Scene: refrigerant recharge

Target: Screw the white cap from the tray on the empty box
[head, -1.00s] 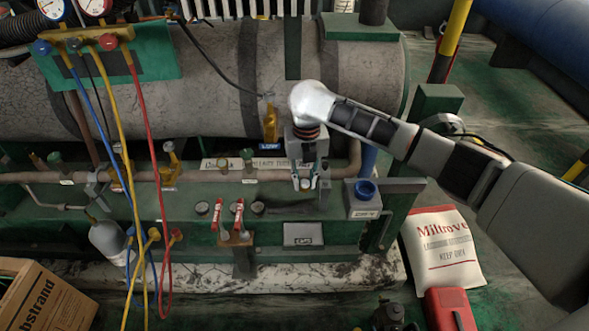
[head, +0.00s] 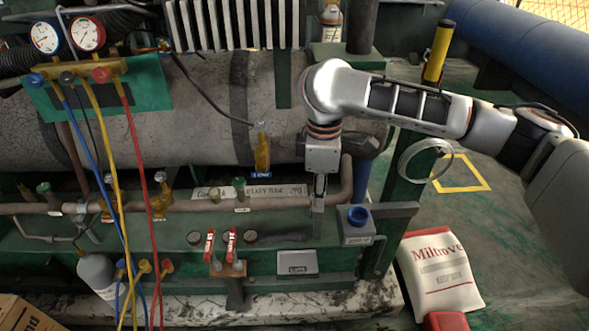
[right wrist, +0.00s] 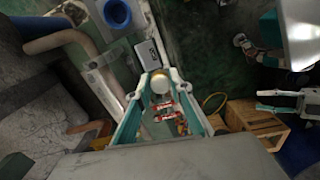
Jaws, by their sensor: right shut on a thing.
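My right gripper (head: 318,230) points down in front of the tank, left of a grey box with a blue round rim (head: 357,217). In the right wrist view, its fingers (right wrist: 160,90) are closed around a round white cap (right wrist: 160,84). The cap cannot be made out in the head view. A shallow grey tray (head: 297,262) with a white label lies below the gripper in the picture. The tray also shows beyond the fingertips in the right wrist view (right wrist: 143,55). I cannot tell for sure which thing is the empty box.
Two red-handled valves (head: 230,245) stand left of the tray. A horizontal pipe (head: 205,203) and green caps run behind. Gauges with blue, yellow and red hoses (head: 133,135) hang at the left. A white bag (head: 440,270) lies on the floor at right.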

